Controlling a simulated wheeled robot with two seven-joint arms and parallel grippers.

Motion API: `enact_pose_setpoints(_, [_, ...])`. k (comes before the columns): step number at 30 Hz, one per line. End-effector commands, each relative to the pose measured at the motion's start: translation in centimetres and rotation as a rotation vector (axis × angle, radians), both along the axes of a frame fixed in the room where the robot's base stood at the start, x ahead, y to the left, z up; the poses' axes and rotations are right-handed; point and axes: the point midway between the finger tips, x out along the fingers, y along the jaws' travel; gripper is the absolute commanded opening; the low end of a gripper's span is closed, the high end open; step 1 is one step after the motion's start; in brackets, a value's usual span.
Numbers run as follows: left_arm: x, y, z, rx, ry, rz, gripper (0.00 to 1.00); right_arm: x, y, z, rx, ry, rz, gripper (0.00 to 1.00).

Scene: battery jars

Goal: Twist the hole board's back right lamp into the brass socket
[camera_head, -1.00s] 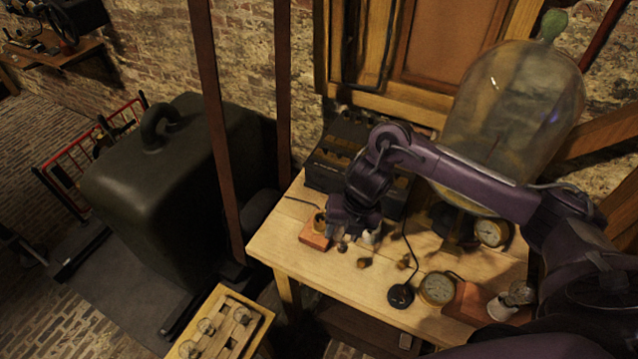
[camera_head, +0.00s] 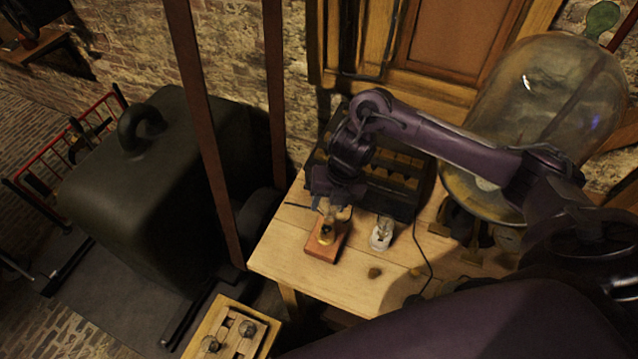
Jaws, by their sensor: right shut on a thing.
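The brass socket (camera_head: 326,234) stands on a small reddish wooden block (camera_head: 321,250) near the left end of the table. My right gripper (camera_head: 335,204) points down right over the socket and is shut on a glass lamp (camera_head: 341,214). The jaws hide much of this lamp; it is at the socket's mouth, but I cannot tell how far it sits in. My left gripper is not in view.
A lamp on a white base (camera_head: 382,234) stands right of the block. A dark slotted case (camera_head: 400,195) is behind, and a large glass jar (camera_head: 540,110) stands at the right. A small brass piece (camera_head: 375,272) and a black cable (camera_head: 419,250) lie on the table (camera_head: 300,276).

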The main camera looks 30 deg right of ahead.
Motion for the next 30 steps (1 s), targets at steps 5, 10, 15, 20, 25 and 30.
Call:
enact_pose_setpoints(5, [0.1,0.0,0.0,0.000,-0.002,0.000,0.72,0.0,0.0,0.0,0.000,0.000,0.000,0.19])
enact_pose_setpoints(10, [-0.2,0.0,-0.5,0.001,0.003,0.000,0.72,0.0,0.0,-0.6,0.000,0.001,0.000,0.19])
enact_pose_setpoints(15, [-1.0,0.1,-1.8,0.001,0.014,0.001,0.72,0.0,0.0,-2.0,0.000,0.000,0.000,0.19])
enact_pose_setpoints(20, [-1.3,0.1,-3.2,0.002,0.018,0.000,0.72,0.0,0.0,-3.6,0.000,0.000,0.000,0.19])
enact_pose_setpoints(25, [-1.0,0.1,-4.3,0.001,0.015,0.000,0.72,0.0,0.0,-4.9,0.000,0.000,-0.001,0.19])
enact_pose_setpoints(30, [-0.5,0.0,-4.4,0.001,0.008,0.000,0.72,0.0,0.0,-5.1,0.000,0.000,0.000,0.19])
